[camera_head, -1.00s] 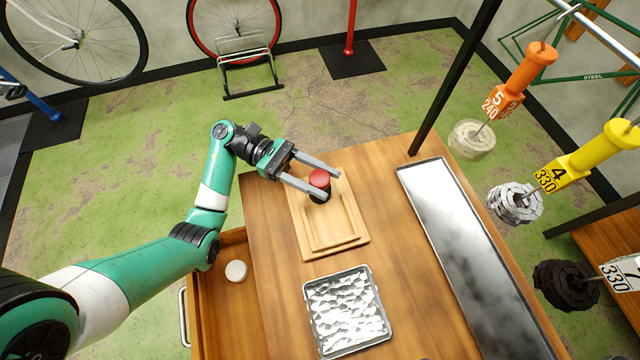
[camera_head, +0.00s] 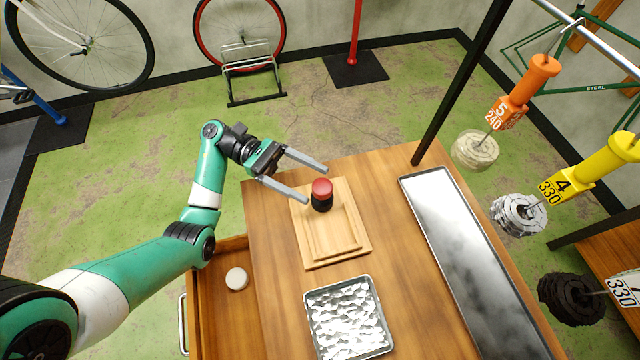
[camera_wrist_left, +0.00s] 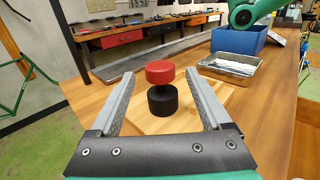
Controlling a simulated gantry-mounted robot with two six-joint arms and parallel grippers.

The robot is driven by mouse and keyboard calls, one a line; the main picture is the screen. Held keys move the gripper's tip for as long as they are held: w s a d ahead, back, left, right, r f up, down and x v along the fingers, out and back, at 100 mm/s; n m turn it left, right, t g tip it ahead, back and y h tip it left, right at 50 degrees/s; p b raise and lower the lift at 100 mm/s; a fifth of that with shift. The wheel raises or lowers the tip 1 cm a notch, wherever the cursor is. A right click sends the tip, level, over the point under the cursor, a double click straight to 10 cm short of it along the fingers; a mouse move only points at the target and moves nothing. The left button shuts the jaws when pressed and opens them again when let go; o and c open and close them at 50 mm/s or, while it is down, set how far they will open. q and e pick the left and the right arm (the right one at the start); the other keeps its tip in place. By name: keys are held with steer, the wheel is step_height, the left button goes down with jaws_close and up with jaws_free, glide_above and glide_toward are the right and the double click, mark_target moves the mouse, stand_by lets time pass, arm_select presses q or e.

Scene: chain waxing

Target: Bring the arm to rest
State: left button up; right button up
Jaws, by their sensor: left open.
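My left arm comes in from the left in the head view. Its gripper (camera_head: 315,182) is open and empty, near the far edge of a wooden board. A small red-topped black piece (camera_head: 321,196) stands upright on the wooden board (camera_head: 350,250), just in front of the open fingers and apart from them. In the left wrist view the same red-and-black piece (camera_wrist_left: 161,88) stands ahead, seen between the two spread fingers (camera_wrist_left: 161,95). My right gripper is not in view; a green arm part shows at the top right of the wrist view.
A foil-lined tray (camera_head: 348,318) sits at the table's front. A long metal tray (camera_head: 470,265) lies along the right. An open drawer with a white disc (camera_head: 237,279) is below my arm. Hanging orange (camera_head: 530,78) and yellow (camera_head: 600,160) handles are at the right.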

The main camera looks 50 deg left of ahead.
arm_select(q)
steer(key=v, duration=0.3)
steer(key=shift+s+a, duration=0.15)
steer(key=shift+a, duration=0.1)
